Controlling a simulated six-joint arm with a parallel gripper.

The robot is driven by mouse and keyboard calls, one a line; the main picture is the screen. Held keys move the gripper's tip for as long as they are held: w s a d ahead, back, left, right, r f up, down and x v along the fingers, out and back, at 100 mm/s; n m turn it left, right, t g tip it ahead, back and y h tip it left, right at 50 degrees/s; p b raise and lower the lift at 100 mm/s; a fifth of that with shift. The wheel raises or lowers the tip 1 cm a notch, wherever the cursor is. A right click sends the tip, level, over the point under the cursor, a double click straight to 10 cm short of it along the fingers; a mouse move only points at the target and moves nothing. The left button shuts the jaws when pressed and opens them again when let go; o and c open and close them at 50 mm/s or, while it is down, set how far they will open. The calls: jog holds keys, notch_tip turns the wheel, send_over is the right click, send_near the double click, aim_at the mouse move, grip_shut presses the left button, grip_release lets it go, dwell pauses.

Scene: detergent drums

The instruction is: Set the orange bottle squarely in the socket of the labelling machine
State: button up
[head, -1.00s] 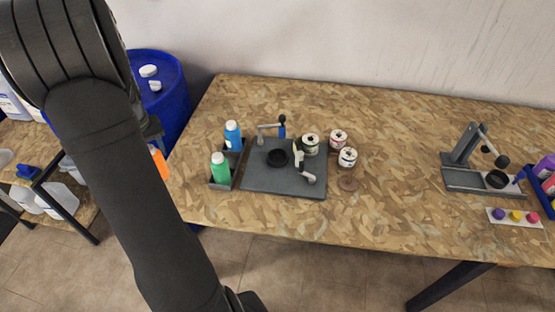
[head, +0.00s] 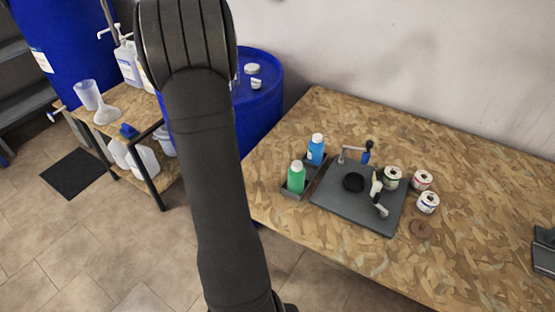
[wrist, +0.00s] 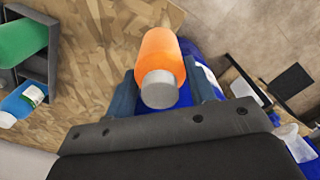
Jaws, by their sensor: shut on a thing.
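My gripper (wrist: 164,92) is shut on the orange bottle (wrist: 160,52), one finger on each side, in the wrist view. The bottle has a grey-white cap (wrist: 159,89), which points toward the camera. In the head view my arm hides both gripper and bottle. The labelling machine (head: 337,195) is a dark grey plate on the wooden table with a small lever arm and rollers. Its socket (head: 353,182), a round black ring, looks empty. The gripper is apart from the machine, which I cannot make out in the wrist view.
A green bottle (head: 296,178) and a blue bottle (head: 316,150) stand in a dark rack left of the plate. A blue drum (head: 262,100) stands beyond the table's left edge.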

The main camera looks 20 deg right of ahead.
jog(key=s+d+r+m, duration=0.2)
jog(key=d+m, duration=0.3)
jog(key=d, duration=1.9)
jog(key=s+d, duration=0.4)
jog(key=d, duration=0.5)
jog(key=s+d+f+m, duration=0.1)
jog(key=s+d, duration=0.4)
jog(key=d, duration=0.3)
jog(key=shift+s+d+f, duration=0.2)
jog(key=shift+s+d, duration=0.1)
jog(key=shift+d, duration=0.1)
jog(key=shift+f, duration=0.8)
jog(key=shift+f, duration=0.35)
jog(key=o, duration=1.6)
